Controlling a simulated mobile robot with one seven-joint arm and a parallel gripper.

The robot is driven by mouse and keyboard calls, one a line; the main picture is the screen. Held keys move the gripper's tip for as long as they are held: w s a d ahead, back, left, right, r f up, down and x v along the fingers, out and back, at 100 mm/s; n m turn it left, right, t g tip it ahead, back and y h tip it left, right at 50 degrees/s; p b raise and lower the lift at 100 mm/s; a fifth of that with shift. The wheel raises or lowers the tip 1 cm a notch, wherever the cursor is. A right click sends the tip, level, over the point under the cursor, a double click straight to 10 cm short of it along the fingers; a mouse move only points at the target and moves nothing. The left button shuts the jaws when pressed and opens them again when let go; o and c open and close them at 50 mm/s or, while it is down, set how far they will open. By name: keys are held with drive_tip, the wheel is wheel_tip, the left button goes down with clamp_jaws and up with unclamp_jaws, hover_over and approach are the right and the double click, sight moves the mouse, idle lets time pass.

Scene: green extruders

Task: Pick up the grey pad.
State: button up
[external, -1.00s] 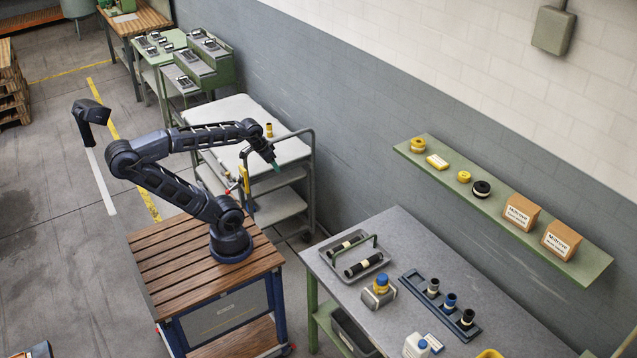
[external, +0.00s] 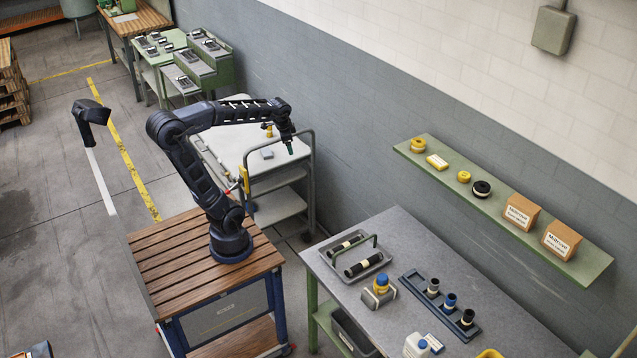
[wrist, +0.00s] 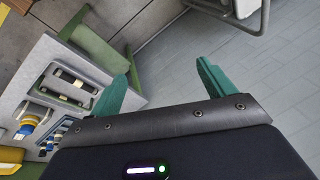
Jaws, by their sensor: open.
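A small grey pad (external: 267,153) lies flat on the white top of the cart (external: 240,146) in the external view. My gripper (external: 290,149) points down above the cart's right part, to the right of the pad in the picture and apart from it. In the wrist view my gripper (wrist: 167,68) has its two green fingers wide apart, with nothing between them. I cannot make out the pad in the wrist view.
A curved handrail (external: 313,165) rises at the cart's right end, close to my gripper. A yellow and black item (external: 268,130) stands on the cart. The grey workbench (external: 420,250) holds a tray (external: 350,275), a rack and bottles. A green shelf (external: 500,213) hangs on the wall.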

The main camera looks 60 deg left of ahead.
sight(266, 152)
drive_tip(key=w+a+f+m+g, duration=0.25)
drive_tip(key=w+a+m, duration=0.25)
drive_tip(key=w+a, duration=0.65)
drive_tip(key=w+a+f+m, duration=0.2)
drive_tip(key=a+f, duration=0.3)
drive_tip(key=a, duration=0.4)
drive_tip(key=w+a+f+m, duration=0.3)
drive_tip(key=a+f, duration=0.3)
drive_tip(key=a, duration=0.4)
drive_tip(key=w+a+f+m, duration=0.2)
drive_tip(key=w+a+f, duration=0.3)
drive_tip(key=a, duration=0.4)
drive_tip(key=shift+a+f+g+h, duration=0.15)
drive_tip(key=shift+a+g+h, duration=0.15)
drive_tip(key=shift+a+g, duration=0.1)
drive_tip(key=s+a+f+m+h, duration=0.1)
drive_tip(key=s+a+f+m, duration=0.1)
drive_tip(key=a+f, duration=0.6)
drive_tip(key=s+a+f+m, duration=0.25)
drive_tip(key=a+f, duration=0.35)
drive_tip(key=a, duration=0.4)
drive_tip(key=f, duration=1.1)
drive_tip(key=shift+d, duration=0.3)
drive_tip(key=shift+r, duration=0.1)
drive_tip(key=shift+c, duration=0.2)
drive_tip(key=c, duration=1)
